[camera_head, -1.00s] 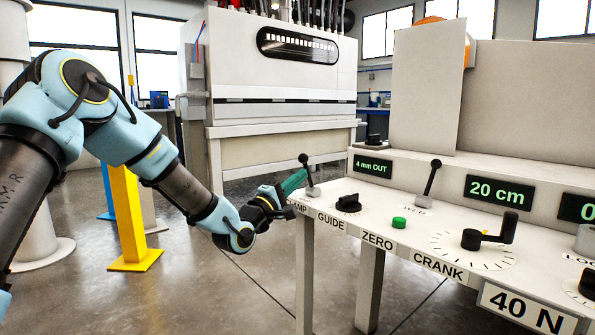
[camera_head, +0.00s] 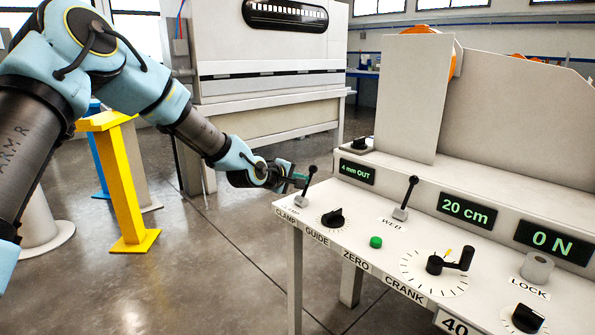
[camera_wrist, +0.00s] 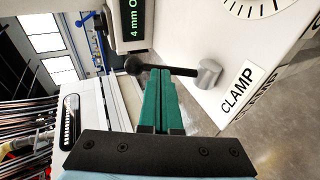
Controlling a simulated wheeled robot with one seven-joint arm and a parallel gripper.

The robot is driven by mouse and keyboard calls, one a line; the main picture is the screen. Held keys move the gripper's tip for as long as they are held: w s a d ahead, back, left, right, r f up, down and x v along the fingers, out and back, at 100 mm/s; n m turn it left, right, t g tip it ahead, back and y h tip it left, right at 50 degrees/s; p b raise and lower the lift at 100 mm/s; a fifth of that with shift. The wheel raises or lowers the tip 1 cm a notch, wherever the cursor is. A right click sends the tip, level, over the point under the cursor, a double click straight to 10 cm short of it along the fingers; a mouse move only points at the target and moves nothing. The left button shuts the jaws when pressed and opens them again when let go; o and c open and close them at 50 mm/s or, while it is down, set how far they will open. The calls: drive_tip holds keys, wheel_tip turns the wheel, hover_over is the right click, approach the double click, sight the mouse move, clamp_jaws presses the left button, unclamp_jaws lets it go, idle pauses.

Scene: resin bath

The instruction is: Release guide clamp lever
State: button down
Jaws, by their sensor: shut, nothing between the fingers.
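The clamp lever (camera_head: 307,187) has a black ball knob on a thin black rod and a grey base above the CLAMP label at the panel's left end. It leans slightly right in the head view. It also shows in the wrist view (camera_wrist: 165,70), with its grey base at the right. My gripper (camera_head: 299,180) has green fingers and is at the lever's left side, near the rod. In the wrist view the fingertips (camera_wrist: 160,72) are together, right at the rod beside the knob. Nothing shows between them; whether they touch the rod I cannot tell.
The white panel (camera_head: 350,232) carries a guide knob (camera_head: 332,218), a green zero button (camera_head: 376,242), a web lever (camera_head: 406,198) and a crank (camera_head: 450,262). Displays (camera_head: 466,210) stand behind. A yellow post (camera_head: 124,185) stands left, with open floor between.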

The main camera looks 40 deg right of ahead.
drive_tip(key=shift+d, duration=0.4)
drive_tip(key=shift+p, duration=0.3)
drive_tip(key=shift+s+r, duration=0.1)
